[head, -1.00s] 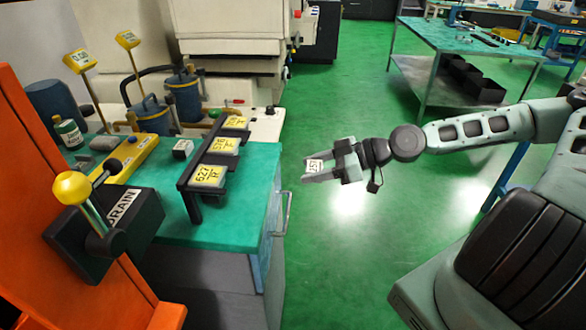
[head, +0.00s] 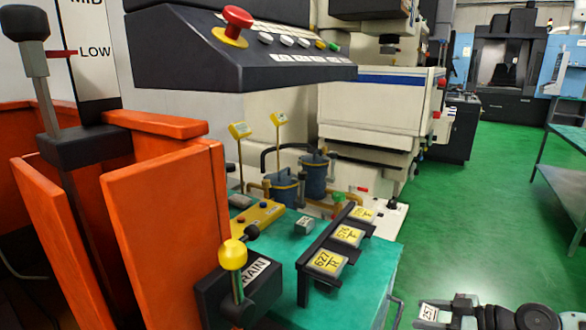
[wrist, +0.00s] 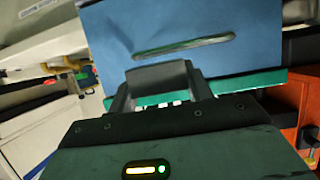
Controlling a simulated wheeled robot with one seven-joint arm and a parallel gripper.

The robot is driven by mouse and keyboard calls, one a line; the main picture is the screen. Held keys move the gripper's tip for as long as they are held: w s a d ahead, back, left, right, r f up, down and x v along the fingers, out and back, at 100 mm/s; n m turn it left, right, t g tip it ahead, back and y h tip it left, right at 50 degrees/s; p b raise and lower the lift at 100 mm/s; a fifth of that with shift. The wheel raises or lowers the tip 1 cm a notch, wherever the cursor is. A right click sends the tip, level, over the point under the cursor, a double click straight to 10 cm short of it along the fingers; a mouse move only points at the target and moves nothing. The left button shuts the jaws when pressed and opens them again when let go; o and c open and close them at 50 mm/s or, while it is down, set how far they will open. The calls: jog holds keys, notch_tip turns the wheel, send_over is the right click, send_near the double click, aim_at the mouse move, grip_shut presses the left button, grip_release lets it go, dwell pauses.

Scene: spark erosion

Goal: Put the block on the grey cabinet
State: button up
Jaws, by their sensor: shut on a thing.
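My gripper (head: 450,315) is at the bottom right edge of the head view, partly cut off. It is shut on a small grey block with a white numbered label (head: 429,312). In the wrist view the grey block (wrist: 158,76) shows between the fingers, in front of a blue panel with a slot-like handle. A cabinet with a green top (head: 383,262) stands left of the gripper, and the block is apart from it to the right. Its front is mostly out of the head view, so I cannot tell for sure that it is the grey cabinet.
On the green top are a black rack with yellow cards (head: 346,236), a small grey labelled block (head: 304,225) and a yellow-knobbed drain lever (head: 232,256). Orange panels (head: 165,220) stand left. A dark control panel (head: 240,50) overhangs. Green floor (head: 480,220) is free at right.

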jog(key=shift+w+a+r+m+t+h, duration=0.3)
jog(key=shift+a+r+m+t+h, duration=0.25)
jog(key=shift+a+r, duration=0.2)
jog(key=shift+m+h, duration=0.25)
jog(key=shift+m, duration=0.1)
jog(key=shift+w+m+t+h, duration=0.1)
jog(key=shift+m+t+h, duration=0.3)
jog(key=shift+m+t, duration=0.15)
jog(key=shift+s+d+f+m+t+h, duration=0.25)
jog(key=shift+d+f+m+t+h, duration=0.35)
jog(key=shift+m+t+h, duration=0.3)
jog(key=shift+s+d+f, duration=0.1)
jog(key=shift+s+f, duration=0.05)
jog(key=shift+f, duration=0.15)
jog(key=shift+f+h, duration=0.3)
jog(key=shift+r, duration=0.1)
